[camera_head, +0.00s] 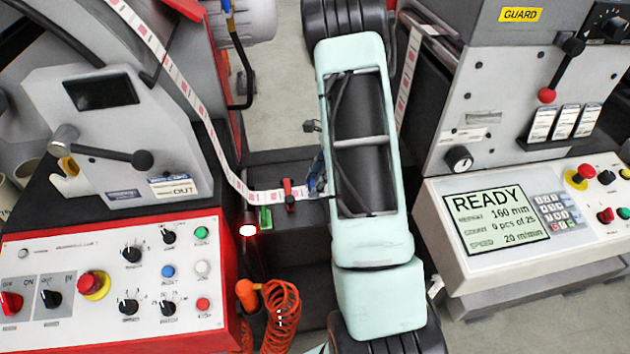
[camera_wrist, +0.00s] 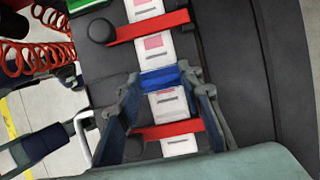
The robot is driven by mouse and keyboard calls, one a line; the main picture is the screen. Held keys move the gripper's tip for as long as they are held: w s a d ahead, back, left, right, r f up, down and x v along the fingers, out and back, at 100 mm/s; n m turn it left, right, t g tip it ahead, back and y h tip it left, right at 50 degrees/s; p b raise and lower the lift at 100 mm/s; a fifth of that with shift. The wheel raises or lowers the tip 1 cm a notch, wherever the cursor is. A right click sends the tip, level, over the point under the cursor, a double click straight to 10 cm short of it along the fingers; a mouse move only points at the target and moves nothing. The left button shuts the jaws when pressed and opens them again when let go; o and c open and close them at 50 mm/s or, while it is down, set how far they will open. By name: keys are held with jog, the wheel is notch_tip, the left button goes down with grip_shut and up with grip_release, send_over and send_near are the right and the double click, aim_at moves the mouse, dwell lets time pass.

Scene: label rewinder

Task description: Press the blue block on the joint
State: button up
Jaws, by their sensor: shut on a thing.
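The blue block (camera_wrist: 160,78) lies across the label web (camera_wrist: 170,105) in the wrist view, between the two red clamp bars. My gripper (camera_wrist: 163,85) is shut on the block, with one finger at each end of it. The block appears to be at the web's surface, but I cannot tell how firmly it touches. The joint is not visible; the block may cover it. One red bar (camera_wrist: 150,27) lies beyond the block and another red bar (camera_wrist: 167,130) lies nearer. In the head view my gripper (camera_head: 317,178) is partly hidden by my arm, beside the red clamp (camera_head: 289,195).
A green piece (camera_head: 266,218) sits beside the web. The red control panel (camera_head: 110,280) stands left. The right panel's display (camera_head: 497,215) reads READY. A dark roller or plate lies right of the web.

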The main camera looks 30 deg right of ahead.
jog(key=shift+r+p, duration=1.6)
jog(key=shift+r, duration=0.85)
notch_tip(320, 180, up, 3)
jog(key=shift+p, duration=1.05)
